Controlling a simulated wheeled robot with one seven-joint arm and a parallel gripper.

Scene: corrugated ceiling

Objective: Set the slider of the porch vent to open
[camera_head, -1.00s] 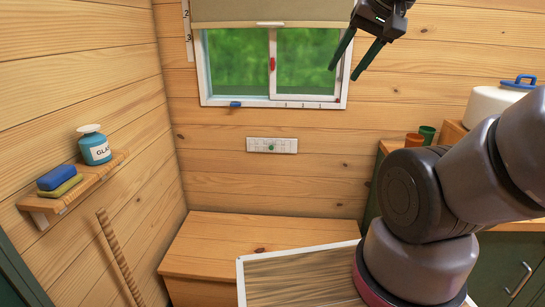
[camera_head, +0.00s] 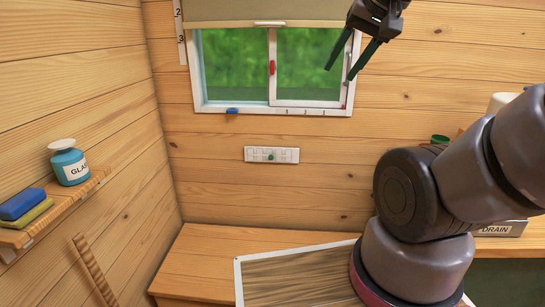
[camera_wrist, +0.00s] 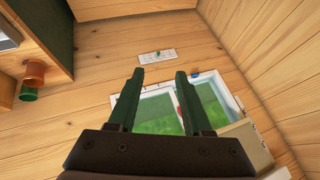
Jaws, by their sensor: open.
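The porch vent (camera_head: 288,155) looks to be the small white slotted plate on the back wall below the window. Its green slider knob (camera_head: 271,157) sits near the middle of the plate. In the wrist view the vent (camera_wrist: 148,60) lies beyond my fingertips, with the knob near its middle. My gripper (camera_head: 339,74) is open and empty, fingers pointing down in front of the window's right part. It is above and to the right of the vent, apart from it. The wrist view shows both green fingers (camera_wrist: 160,72) spread. Markings on the vent are too small to read.
The window (camera_head: 235,70) has a red handle, a blue tab and a blind above. A wooden bench (camera_head: 215,250) stands below, with a white-edged panel (camera_head: 290,275) in front. A shelf (camera_head: 85,190) with bottle and sponges is left. Wall around the vent is clear.

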